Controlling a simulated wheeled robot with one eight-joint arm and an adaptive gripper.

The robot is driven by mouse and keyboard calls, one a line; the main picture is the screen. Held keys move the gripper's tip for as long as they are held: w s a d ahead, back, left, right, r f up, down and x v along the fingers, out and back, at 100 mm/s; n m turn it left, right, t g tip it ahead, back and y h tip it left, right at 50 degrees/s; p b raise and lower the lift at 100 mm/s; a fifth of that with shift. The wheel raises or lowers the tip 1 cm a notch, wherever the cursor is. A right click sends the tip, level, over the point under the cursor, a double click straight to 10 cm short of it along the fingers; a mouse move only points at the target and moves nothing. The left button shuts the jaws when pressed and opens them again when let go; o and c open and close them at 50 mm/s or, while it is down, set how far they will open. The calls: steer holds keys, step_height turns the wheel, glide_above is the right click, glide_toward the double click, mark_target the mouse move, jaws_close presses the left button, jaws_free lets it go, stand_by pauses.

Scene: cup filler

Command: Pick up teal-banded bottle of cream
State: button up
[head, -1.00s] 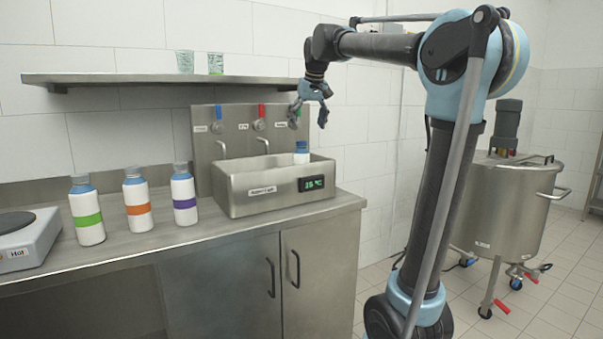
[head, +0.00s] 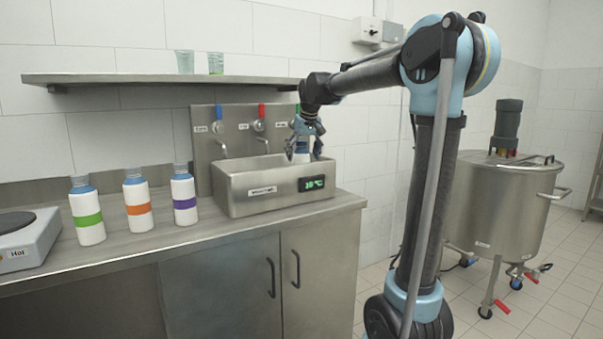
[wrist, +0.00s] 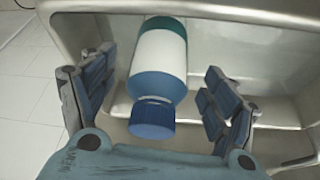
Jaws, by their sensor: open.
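The teal-banded bottle (wrist: 159,70) stands in the sink basin. In the wrist view it has a white label, a teal band at the far end and a blue cap toward me. In the head view only part of it (head: 302,145) shows behind my gripper. My gripper (head: 303,155) is open at the basin. In the wrist view its fingers (wrist: 155,98) are spread on either side of the bottle, with gaps on both sides, wider on the right.
The steel sink (head: 250,187) has raised walls around the bottle. Bottles with green (head: 87,220), orange (head: 138,209) and purple (head: 185,203) bands stand on the counter left of it. Taps (head: 223,150) and a shelf (head: 140,79) are behind and above. A hot plate (head: 25,238) is far left.

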steer(key=shift+x, duration=1.95)
steer(key=shift+w, duration=0.1)
steer(key=shift+c, duration=0.3)
steer(key=c, duration=1.5)
steer(key=shift+r, duration=0.15)
